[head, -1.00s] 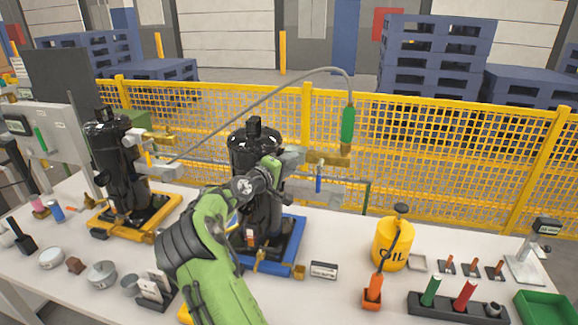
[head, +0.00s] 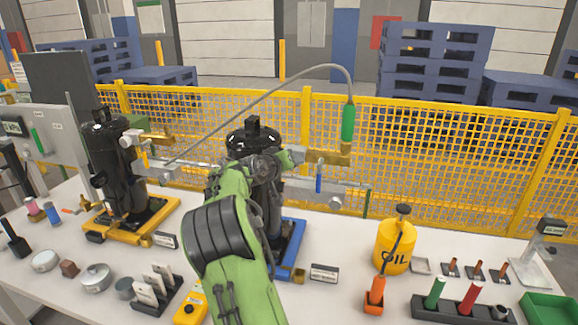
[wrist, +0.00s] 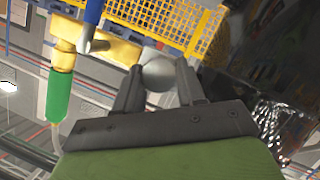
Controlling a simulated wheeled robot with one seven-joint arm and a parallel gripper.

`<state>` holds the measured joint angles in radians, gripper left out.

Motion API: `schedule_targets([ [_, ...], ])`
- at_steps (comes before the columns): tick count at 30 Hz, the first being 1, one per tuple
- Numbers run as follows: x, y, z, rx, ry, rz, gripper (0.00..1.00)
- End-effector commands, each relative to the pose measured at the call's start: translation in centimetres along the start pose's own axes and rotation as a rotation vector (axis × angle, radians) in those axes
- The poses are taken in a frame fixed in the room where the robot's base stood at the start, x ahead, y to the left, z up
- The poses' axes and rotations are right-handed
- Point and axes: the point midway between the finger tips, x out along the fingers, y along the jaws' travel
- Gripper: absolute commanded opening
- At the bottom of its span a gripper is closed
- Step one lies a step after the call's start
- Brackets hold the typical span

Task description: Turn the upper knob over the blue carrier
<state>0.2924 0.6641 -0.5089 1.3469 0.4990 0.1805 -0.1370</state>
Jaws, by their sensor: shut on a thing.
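The blue carrier (head: 290,249) stands on the bench in the head view, bearing a black compressor (head: 250,137). A brass fitting (head: 333,158) with a blue lever (head: 318,181) and a green hose end (head: 348,122) sits to its upper right. My arm covers much of the compressor, and my gripper is largely hidden behind it there. In the wrist view, my gripper (wrist: 159,70) has its two dark fingers closed on the rounded grey upper knob (wrist: 160,76), close to the brass fitting (wrist: 108,45). How far the knob is turned cannot be told.
A lower grey round part (head: 335,203) sticks out below the blue lever. A yellow carrier (head: 132,221) with another compressor is at left. The oil can (head: 393,247) stands at right. A yellow mesh fence (head: 430,165) runs behind the bench.

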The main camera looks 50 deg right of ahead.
Motion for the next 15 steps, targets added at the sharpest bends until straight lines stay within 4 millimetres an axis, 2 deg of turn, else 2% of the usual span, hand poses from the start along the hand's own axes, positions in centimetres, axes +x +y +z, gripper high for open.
schedule_targets([
  [15,0.04,-0.11,0.22,0.052,-0.006,-0.025,0.09],
])
